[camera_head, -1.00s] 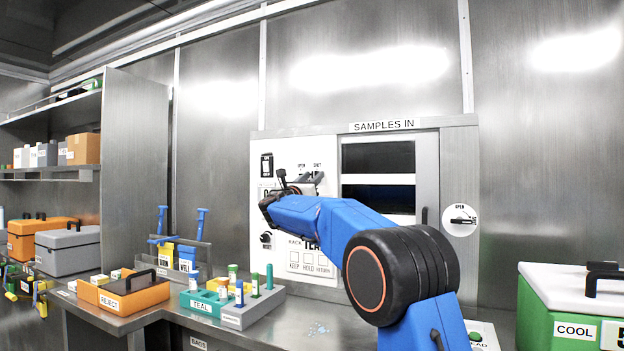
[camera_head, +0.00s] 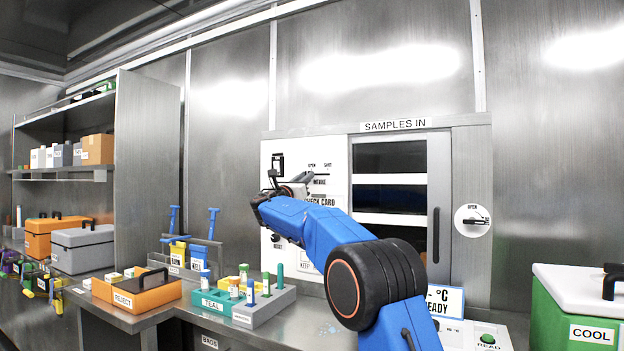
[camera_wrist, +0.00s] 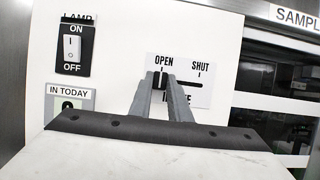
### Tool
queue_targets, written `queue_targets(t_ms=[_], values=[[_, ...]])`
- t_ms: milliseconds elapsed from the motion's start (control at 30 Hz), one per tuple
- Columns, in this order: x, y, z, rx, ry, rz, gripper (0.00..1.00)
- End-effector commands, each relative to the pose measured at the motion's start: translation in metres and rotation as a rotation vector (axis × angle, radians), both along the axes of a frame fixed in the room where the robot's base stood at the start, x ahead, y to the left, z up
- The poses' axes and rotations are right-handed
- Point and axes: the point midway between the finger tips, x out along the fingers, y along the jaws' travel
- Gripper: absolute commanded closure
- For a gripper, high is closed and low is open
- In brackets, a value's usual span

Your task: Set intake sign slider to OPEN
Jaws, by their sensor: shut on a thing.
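The intake sign (camera_wrist: 197,98) is a white plate with OPEN at its left, SHUT at its right and a dark horizontal slot. It also shows on the white wall panel in the head view (camera_head: 320,182). The dark slider knob (camera_wrist: 160,79) is at the left end of the slot, just under OPEN. My gripper (camera_wrist: 162,82) is shut on the knob, its two grey fingers hiding part of it and of the word INTAKE. In the head view my gripper (camera_head: 304,182) is small and partly hidden by my wrist.
A lamp switch (camera_wrist: 72,48) and an IN TODAY display (camera_wrist: 70,98) are left of the sign. The SAMPLES IN hatch (camera_head: 390,185) is to its right. A teal rack (camera_head: 218,303), an orange REJECT box (camera_head: 137,292) and a READY sign (camera_head: 446,300) stand on the bench below.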

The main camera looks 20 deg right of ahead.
Motion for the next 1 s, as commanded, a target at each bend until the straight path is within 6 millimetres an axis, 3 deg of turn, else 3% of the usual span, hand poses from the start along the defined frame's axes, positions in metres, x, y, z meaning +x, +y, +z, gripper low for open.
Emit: queue_targets(t_ms=[267, 300, 367, 400, 767, 1000], values=[[0.001, 0.002, 0.001, -0.002, -0.001, 0.005, 1.00], [0.001, 0.002, 0.001, -0.002, 0.000, 0.006, 0.81], [0.001, 0.002, 0.001, -0.002, -0.001, 0.005, 0.67], [0.001, 0.002, 0.001, -0.002, -0.001, 0.005, 0.64], [-0.002, 0.005, -0.001, -0.001, 0.000, 0.004, 0.64], [-0.024, 0.028, -0.014, -0.001, 0.001, 0.005, 0.64]])
